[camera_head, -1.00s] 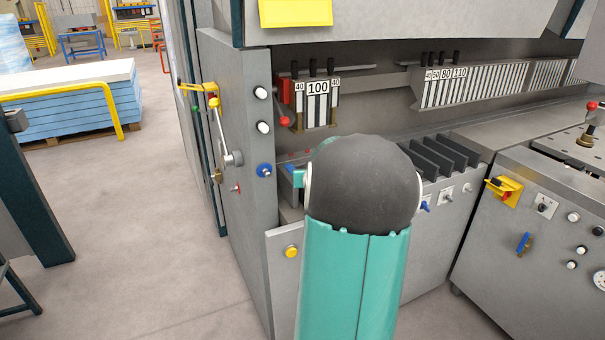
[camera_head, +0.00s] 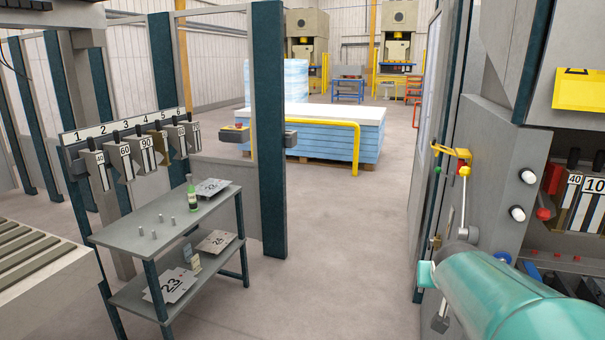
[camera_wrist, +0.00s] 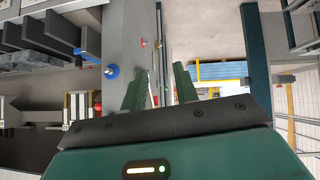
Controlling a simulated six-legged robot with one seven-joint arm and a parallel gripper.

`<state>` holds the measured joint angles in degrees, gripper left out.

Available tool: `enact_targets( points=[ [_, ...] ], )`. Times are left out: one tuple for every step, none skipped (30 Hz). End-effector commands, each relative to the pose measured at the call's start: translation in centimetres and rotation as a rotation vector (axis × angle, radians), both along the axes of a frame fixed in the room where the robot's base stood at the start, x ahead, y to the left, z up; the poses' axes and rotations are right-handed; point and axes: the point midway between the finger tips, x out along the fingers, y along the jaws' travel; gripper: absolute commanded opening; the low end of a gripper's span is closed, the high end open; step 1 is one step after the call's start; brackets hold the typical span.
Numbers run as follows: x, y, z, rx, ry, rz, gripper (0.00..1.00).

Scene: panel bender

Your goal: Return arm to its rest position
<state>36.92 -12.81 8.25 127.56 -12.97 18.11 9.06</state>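My arm (camera_head: 505,295) shows in the head view as a teal and grey link at the lower right, in front of the panel bender's grey side (camera_head: 497,170). The arm hides part of the machine front. My gripper (camera_wrist: 161,88) shows in the wrist view with its two dark green fingers apart and nothing between them. The fingertips are not visible in the head view. In the wrist view the scene appears turned on its side, with the machine's grey panel (camera_wrist: 125,45) and a blue knob (camera_wrist: 111,72) left of the fingers.
A yellow lever (camera_head: 452,152) sticks out from the machine's side. A two-shelf table (camera_head: 165,225) with a green bottle (camera_head: 192,196) and numbered plates stands at left, beside a tool rack (camera_head: 125,130). A pallet of blue sheets (camera_head: 330,135) is behind. Floor between is clear.

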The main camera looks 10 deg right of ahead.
Motion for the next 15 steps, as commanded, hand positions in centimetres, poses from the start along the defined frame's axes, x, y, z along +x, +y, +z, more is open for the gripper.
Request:
enact_targets(
  points=[
    [-0.7, 3.1, 0.5, 0.009, 0.020, 0.044, 0.30],
    [-1.2, 4.8, 0.5, 0.019, 0.035, 0.066, 0.30],
    [-2.0, 6.9, 0.6, 0.032, 0.057, 0.096, 0.30],
    [-2.7, 8.5, 0.6, 0.043, 0.071, 0.120, 0.30],
    [-3.5, 10.0, 0.5, 0.053, 0.088, 0.144, 0.30],
    [-4.5, 12.0, 0.5, 0.069, 0.108, 0.178, 0.30],
    [-5.4, 13.4, 0.4, 0.080, 0.125, 0.205, 0.30],
    [-6.3, 14.8, 0.3, 0.091, 0.141, 0.232, 0.30],
    [-7.6, 16.5, 0.1, 0.108, 0.163, 0.268, 0.30],
    [-8.5, 17.8, -0.1, 0.120, 0.179, 0.297, 0.30],
    [-9.5, 18.9, -0.3, 0.133, 0.195, 0.326, 0.30],
    [-10.7, 20.3, -0.5, 0.148, 0.215, 0.361, 0.30],
    [-11.6, 21.2, -0.8, 0.159, 0.231, 0.385, 0.30],
    [-12.3, 21.9, -0.9, 0.168, 0.244, 0.409, 0.30],
    [-13.3, 22.8, -1.2, 0.180, 0.260, 0.435, 0.30]
  ],
)
